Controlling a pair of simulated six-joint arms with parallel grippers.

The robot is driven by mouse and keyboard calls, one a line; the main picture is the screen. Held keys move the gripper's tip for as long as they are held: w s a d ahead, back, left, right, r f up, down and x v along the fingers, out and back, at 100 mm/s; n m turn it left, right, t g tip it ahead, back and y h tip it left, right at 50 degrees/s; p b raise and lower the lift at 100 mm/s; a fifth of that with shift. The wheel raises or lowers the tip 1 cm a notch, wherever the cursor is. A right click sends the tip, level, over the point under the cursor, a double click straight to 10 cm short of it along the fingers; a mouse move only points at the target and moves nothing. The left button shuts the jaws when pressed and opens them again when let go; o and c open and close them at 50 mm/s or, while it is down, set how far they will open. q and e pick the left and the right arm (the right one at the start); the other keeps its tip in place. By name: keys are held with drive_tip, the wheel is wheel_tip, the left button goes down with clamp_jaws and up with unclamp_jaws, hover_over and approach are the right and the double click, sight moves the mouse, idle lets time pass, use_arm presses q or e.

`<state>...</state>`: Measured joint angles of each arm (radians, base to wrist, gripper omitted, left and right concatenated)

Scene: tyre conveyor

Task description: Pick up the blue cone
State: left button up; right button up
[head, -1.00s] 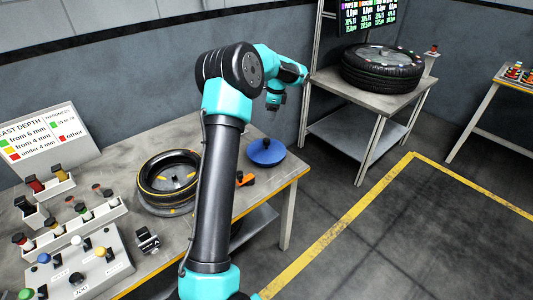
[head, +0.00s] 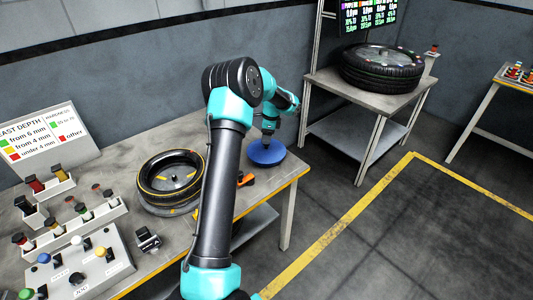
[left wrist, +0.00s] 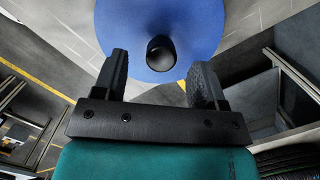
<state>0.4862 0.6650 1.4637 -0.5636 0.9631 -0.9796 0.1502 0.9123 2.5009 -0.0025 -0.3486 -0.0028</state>
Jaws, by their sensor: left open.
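The blue cone (head: 265,155) stands on the near table close to its right end, with a wide round blue base. In the left wrist view the blue cone (left wrist: 185,22) fills the top centre, with a dark round knob at its middle. My left gripper (head: 268,137) is just above the cone's top. In the left wrist view my left gripper (left wrist: 160,75) is open, its two fingers on either side of and slightly short of the knob. Whether the fingers touch the cone cannot be told. My right gripper is not in view.
A tyre (head: 171,180) lies on the table left of my arm. An orange and black item (head: 246,180) lies near the cone. A control box (head: 85,262) and small bins stand at left. Another table (head: 365,97) bears a large tyre (head: 382,68). The floor at right is clear.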

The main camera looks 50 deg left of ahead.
sight(266, 148)
use_arm(q)
drive_tip(key=shift+a+f, duration=0.15)
drive_tip(key=shift+f, duration=1.15)
drive_tip(key=shift+a+f, duration=0.1)
drive_tip(key=shift+f, duration=1.2)
clamp_jaws()
